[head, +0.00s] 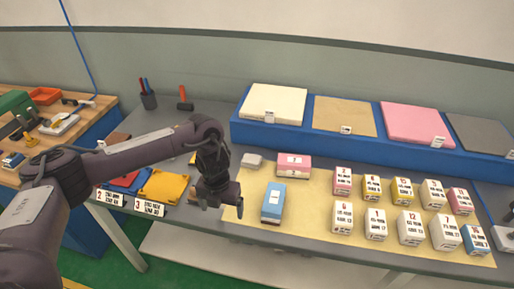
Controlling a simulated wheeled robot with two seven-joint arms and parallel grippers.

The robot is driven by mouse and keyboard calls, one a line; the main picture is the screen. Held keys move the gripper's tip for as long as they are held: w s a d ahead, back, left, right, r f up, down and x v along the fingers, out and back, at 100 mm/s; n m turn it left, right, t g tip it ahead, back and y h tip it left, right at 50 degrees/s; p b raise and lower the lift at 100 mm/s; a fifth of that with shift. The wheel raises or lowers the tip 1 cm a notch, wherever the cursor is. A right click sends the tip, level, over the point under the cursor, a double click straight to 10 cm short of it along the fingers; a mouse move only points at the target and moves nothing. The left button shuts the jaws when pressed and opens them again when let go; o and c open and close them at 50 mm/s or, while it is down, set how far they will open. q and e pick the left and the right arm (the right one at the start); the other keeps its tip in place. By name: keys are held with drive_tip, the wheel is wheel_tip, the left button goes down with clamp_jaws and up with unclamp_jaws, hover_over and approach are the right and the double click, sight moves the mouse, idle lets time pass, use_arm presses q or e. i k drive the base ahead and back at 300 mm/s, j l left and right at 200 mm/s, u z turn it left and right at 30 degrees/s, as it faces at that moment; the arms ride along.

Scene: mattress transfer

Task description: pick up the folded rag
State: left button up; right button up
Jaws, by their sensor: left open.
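A small light grey folded piece (252,160), which looks like the folded rag, lies at the back left corner of the tan mat (310,221). My left gripper (221,203) is open and points down over the table at the mat's left edge. It is in front of and left of the grey piece, apart from it, with nothing seen between its fingers. My left arm crosses the picture from the left and hides part of the table behind it. My right gripper is not in view.
A blue box (273,201) and a pink box (294,166) stand close to the gripper's right. Several labelled boxes fill the mat's right side. A blue shelf (300,135) holds coloured pads behind. Yellow cloth (165,186) lies left. A hammer (184,100) and pen cup (148,100) stand behind.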

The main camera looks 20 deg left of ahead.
sight(250, 162)
drive_tip(key=i, duration=1)
